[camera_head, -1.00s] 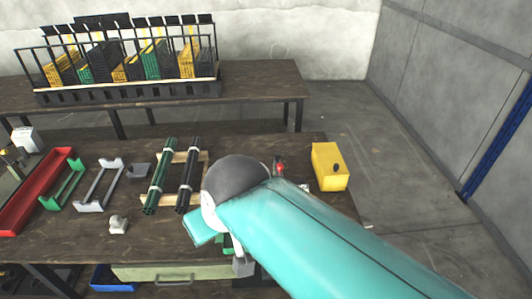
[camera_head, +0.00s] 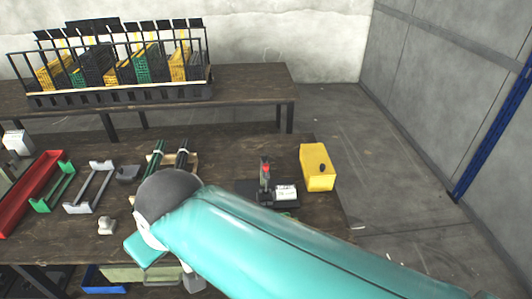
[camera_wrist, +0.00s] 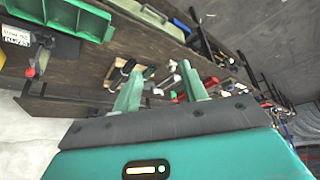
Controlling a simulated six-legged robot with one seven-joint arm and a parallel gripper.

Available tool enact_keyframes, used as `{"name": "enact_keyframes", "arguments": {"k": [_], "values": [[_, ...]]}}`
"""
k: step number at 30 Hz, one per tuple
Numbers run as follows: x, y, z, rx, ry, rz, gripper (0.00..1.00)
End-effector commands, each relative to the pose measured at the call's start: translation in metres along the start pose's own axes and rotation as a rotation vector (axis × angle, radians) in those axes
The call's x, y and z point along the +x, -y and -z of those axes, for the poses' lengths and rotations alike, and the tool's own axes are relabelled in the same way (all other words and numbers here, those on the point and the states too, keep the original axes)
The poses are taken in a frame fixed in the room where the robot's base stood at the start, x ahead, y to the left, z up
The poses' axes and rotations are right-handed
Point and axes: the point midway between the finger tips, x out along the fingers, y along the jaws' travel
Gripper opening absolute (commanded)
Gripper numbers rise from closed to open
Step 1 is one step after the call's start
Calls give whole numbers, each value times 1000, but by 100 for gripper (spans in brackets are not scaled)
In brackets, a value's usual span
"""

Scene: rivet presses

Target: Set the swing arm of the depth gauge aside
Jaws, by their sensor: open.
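A small upright device with a red top (camera_head: 265,172) stands on a dark base on the near bench, right of my arm; it may be the depth gauge. A white labelled block (camera_head: 286,192) is beside it. In the wrist view a dark device with a red tip (camera_wrist: 36,62) shows at the left edge, near a white label (camera_wrist: 17,35). I cannot make out a swing arm on it. My gripper (camera_wrist: 160,86) is open, its two fingers apart with nothing between them. In the head view my arm hides the fingers.
A yellow box (camera_head: 317,168) stands right of the device near the bench's right end. A red tray (camera_head: 30,192), a green holder (camera_head: 52,190) and a grey holder (camera_head: 90,188) lie at the left. A rack (camera_head: 120,92) of several bins stands on the far bench.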

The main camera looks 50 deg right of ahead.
Motion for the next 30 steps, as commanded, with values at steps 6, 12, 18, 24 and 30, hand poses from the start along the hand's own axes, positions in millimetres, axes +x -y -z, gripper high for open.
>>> {"name": "enact_keyframes", "arguments": {"k": [6,12,18,24,30], "values": [[-1,-12,18,82,28,10,43],[0,-51,58,292,91,20,43],[6,-103,96,517,152,16,43],[18,-164,125,733,203,-8,43],[32,-231,142,939,246,-50,43]]}}
